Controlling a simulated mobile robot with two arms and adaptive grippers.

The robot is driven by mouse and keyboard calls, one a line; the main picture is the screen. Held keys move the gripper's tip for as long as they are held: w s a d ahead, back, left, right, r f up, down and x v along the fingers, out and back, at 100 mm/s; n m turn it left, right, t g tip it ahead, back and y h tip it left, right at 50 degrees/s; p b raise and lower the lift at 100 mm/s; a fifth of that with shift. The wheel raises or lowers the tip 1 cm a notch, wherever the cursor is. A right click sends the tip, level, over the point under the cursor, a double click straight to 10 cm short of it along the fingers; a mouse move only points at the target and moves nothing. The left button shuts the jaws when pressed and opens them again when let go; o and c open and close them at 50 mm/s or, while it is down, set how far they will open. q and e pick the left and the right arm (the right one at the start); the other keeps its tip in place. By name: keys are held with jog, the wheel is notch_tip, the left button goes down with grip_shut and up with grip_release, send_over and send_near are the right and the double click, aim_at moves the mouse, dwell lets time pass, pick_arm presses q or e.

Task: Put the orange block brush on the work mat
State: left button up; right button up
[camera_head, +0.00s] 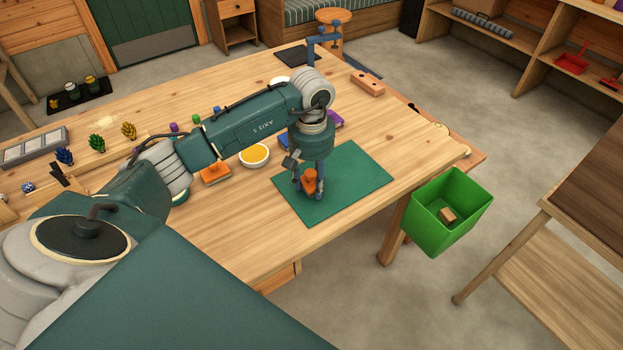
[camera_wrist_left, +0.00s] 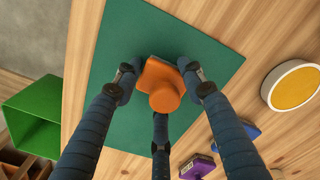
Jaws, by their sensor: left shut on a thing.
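The orange block brush (camera_head: 309,180) is in the fingers of my left gripper (camera_head: 309,188), which is shut on it. In the left wrist view the brush (camera_wrist_left: 163,86) shows its round knob and flat body between my dark blue fingers (camera_wrist_left: 160,95). The green work mat (camera_head: 352,175) lies flat on the table under the brush, and it also shows in the left wrist view (camera_wrist_left: 125,45). The brush is over the left-middle part of the mat, at or very near its surface; I cannot tell whether it touches. My right gripper is not in view.
A white bowl with yellow contents (camera_head: 255,154) and an orange-topped block (camera_head: 215,173) stand left of the mat. A purple item (camera_head: 335,119) is behind it. A green bin (camera_head: 447,222) hangs off the table's right side. The mat's right half is clear.

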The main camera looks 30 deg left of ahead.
aim_at(312, 174)
pick_arm(q)
jog(key=shift+f, duration=0.1)
jog(key=o, duration=1)
jog(key=shift+o, duration=0.2)
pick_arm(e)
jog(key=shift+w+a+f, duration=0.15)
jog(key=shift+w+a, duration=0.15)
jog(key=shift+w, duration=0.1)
pick_arm(q)
jog(key=shift+r, duration=0.55)
notch_tip(312, 174, up, 11)
jog(key=shift+r+b, duration=0.15)
jog(key=shift+b, duration=1)
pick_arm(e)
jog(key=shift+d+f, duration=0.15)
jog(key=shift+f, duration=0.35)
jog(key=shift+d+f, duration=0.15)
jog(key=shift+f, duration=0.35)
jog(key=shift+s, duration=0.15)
